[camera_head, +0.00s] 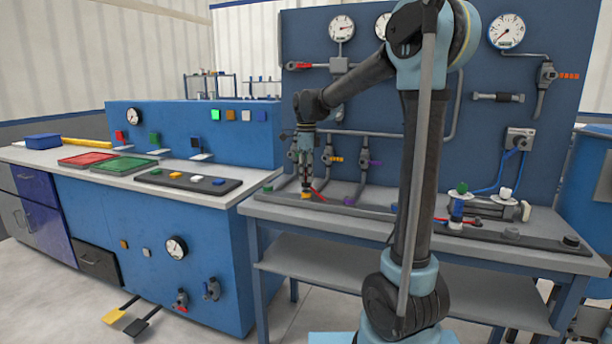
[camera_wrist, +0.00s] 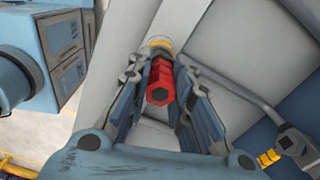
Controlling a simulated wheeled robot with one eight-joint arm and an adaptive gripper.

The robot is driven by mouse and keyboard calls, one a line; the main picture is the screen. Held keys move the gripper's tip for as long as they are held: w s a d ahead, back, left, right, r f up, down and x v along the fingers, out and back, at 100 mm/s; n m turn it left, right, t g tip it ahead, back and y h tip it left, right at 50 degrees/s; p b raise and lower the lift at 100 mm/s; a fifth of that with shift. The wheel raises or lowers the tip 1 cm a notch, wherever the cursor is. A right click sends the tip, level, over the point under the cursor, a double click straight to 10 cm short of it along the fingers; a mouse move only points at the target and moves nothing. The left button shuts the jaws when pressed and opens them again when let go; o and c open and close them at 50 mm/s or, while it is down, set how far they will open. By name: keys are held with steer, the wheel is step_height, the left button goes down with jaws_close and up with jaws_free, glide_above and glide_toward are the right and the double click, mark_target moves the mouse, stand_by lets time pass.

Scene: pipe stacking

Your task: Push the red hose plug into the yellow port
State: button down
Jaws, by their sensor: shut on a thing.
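The red hose plug (camera_wrist: 160,82) sits between the two fingers of my gripper (camera_wrist: 161,64) in the wrist view, with its dark hexagonal end toward the camera. My gripper is shut on it. A yellow ring, the yellow port (camera_wrist: 160,43), shows just beyond the plug's far end. In the head view my gripper (camera_head: 305,170) points down right over the yellow port (camera_head: 306,195) on the dark rail along the bench. A small red piece (camera_head: 318,193) shows beside the port. The fingers hide the plug's far end, so I cannot tell whether it is inside the port.
The dark rail (camera_head: 345,208) also carries a green port (camera_head: 268,188) on the left. A blue panel (camera_head: 480,130) with gauges, pipes and valves stands behind. A blue counter (camera_head: 200,230) is at the left.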

steer(key=shift+f, duration=0.8)
steer(key=c, duration=1.4)
jaws_free()
steer(key=shift+o, duration=0.2)
steer(key=shift+r, duration=0.1)
step_height(320, 180, up, 12)
steer(key=shift+f, duration=0.2)
steer(key=s+d+f+n+t, duration=0.1)
steer(key=s+d+f+n, duration=0.7)
steer(key=s, duration=0.4)
steer(key=s+d+f+n+t, duration=0.1)
steer(key=s+d+f+n, duration=0.5)
steer(key=s+d, duration=0.45)
steer(key=s+d+f+n, duration=0.2)
steer(key=s+f+n, duration=0.3)
steer(key=s+f, duration=0.4)
step_height(320, 180, down, 4)
steer(key=shift+d+r, duration=0.25)
steer(key=shift+d, duration=0.15)
